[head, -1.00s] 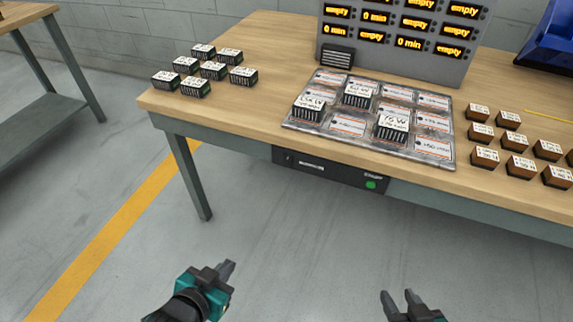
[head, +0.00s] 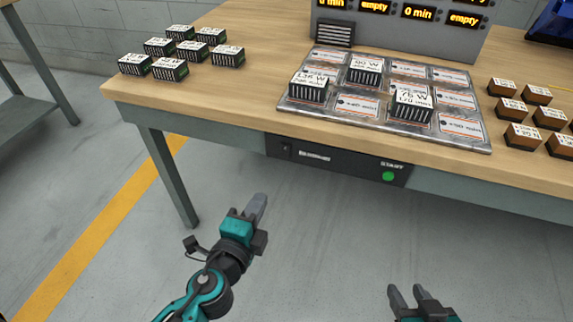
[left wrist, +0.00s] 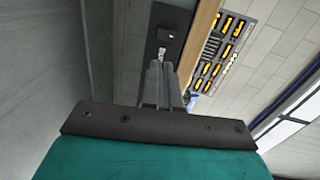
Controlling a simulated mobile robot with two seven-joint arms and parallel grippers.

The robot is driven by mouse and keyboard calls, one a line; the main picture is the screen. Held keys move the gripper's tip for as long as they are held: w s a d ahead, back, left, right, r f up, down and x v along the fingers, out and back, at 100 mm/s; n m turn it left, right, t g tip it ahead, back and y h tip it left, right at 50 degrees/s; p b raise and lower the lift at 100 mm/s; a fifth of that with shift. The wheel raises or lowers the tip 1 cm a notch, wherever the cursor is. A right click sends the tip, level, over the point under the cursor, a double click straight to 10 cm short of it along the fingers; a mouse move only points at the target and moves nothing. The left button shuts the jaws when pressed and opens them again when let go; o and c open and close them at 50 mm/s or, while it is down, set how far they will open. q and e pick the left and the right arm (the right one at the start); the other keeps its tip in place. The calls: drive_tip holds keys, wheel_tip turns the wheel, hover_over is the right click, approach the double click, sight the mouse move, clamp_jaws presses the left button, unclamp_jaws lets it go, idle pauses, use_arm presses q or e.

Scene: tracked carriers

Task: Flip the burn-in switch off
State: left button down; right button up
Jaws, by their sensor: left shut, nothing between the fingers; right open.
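The black switch panel (head: 338,165) is under the table's front edge. A small dark rocker switch (head: 286,149) is at its left end, beside a pale label, and a green START button (head: 389,176) is at its right end. In the left wrist view the switch (left wrist: 164,34) shows beyond my fingers; its position is too small to tell. My left gripper (head: 257,207) is shut and empty, in front of and below the panel, apart from it. The left fingers (left wrist: 162,85) point toward the panel. My right gripper (head: 414,296) is open and empty, low at the right.
On the table (head: 240,85), a metal tray (head: 300,110) of labelled slots holds 3 black-and-white blocks. Several similar blocks (head: 186,48) stand at left, several brown blocks (head: 522,136) at right. A display board (head: 400,35) stands behind. The floor before the table is clear.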

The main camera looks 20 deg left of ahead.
use_arm(q)
drive_tip(key=shift+w+d+r, duration=0.1)
drive_tip(key=shift+w, duration=0.05)
approach(285, 155)
drive_tip(key=w, duration=0.3)
drive_tip(key=w+f, duration=0.1)
drive_tip(key=w, duration=0.1)
drive_tip(key=shift+w+d+p, duration=0.1)
drive_tip(key=shift+d+p, duration=0.05)
drive_tip(key=shift+p, duration=0.2)
drive_tip(key=shift+w, duration=0.8)
